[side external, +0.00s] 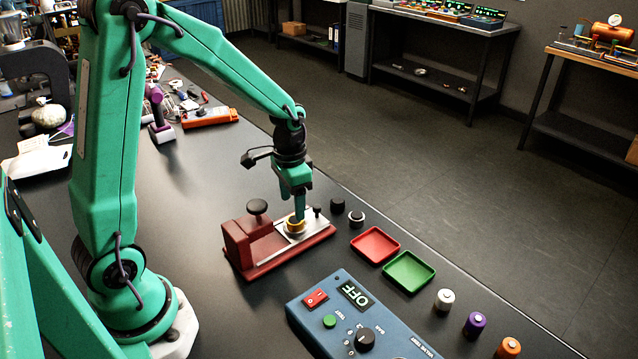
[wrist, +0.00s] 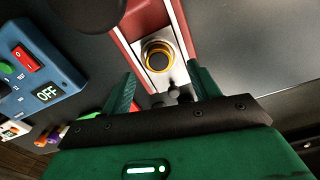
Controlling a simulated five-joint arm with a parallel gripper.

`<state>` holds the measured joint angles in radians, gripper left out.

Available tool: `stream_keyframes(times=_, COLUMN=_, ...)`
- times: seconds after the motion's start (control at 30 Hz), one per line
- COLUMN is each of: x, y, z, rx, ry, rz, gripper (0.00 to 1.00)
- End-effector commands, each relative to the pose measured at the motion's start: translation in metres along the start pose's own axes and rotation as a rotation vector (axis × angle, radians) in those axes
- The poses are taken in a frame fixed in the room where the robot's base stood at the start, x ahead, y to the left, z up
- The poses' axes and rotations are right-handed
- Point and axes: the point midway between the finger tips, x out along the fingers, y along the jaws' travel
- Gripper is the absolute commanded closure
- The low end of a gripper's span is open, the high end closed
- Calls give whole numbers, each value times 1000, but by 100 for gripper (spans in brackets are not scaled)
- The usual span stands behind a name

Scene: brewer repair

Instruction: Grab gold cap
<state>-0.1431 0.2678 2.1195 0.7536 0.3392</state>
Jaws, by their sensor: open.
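The gold cap (side external: 294,223) sits upright on the silver plate of the red fixture (side external: 238,245). In the wrist view the gold cap (wrist: 157,56) shows as a gold ring around a dark centre. My gripper (side external: 296,207) is right above the cap in the side view, pointing down. In the wrist view my gripper (wrist: 165,87) has its two green fingers spread apart, with nothing held between them. The cap shows just beyond the fingertips there. I cannot tell whether a finger touches it.
A black knob (side external: 257,207) stands on the fixture. A red tray (side external: 375,245) and a green tray (side external: 409,272) lie to the right. A blue control box (side external: 350,320) reading OFF is in front. Small dark cylinders (side external: 338,206) stand near the table edge. Bare table lies left of the fixture.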

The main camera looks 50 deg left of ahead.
Motion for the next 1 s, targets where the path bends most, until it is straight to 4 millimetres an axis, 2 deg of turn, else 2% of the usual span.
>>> stream_keyframes(times=0.3, x=34, y=3, z=0, rx=0, ry=-4, rz=1, gripper=39)
stream_keyframes(times=0.43, x=44, y=3, z=0, rx=0, ry=-2, rz=1, gripper=39)
stream_keyframes(times=1.0, x=46, y=3, z=0, rx=0, ry=-1, rz=0, gripper=39)
